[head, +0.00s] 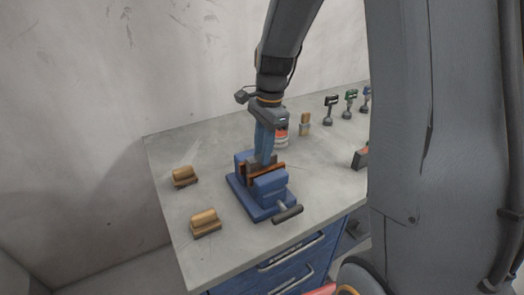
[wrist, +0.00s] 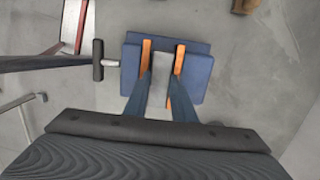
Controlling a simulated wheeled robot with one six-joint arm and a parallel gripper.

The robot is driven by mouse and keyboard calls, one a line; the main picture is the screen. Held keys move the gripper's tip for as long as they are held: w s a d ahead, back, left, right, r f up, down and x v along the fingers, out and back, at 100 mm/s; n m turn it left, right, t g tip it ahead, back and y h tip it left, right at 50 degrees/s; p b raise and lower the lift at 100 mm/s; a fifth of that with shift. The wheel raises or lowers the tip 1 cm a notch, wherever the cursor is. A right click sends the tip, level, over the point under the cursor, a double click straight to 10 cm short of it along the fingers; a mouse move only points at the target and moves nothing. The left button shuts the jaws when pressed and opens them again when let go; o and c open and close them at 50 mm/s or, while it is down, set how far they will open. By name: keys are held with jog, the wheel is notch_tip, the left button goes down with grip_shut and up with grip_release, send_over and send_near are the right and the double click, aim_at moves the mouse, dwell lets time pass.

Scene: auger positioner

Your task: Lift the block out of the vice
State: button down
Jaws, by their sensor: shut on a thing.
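The blue vice (head: 268,207) stands on the bench, its orange jaw faces upright on top. It also shows in the wrist view (wrist: 198,75). The grey block (wrist: 159,92) shows between the two orange jaws and between my fingers. My gripper (head: 263,156) points down over the vice, fingertips at the jaws. In the wrist view my gripper (wrist: 161,84) has one dark blue finger on each side of the block and is shut on it. The block's lower part is hidden; I cannot tell whether it still touches the jaws.
The vice handle (head: 288,215) sticks out toward the bench front. Two wooden brushes (head: 185,177) (head: 205,222) lie left of the vice. A red-and-white can (head: 281,137), another brush (head: 305,123) and several drills (head: 330,108) stand behind it. The grey bench top (head: 160,148) is clear at back left.

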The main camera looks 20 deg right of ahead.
jog(key=shift+r+p, duration=3)
jog(key=shift+r, duration=1.05)
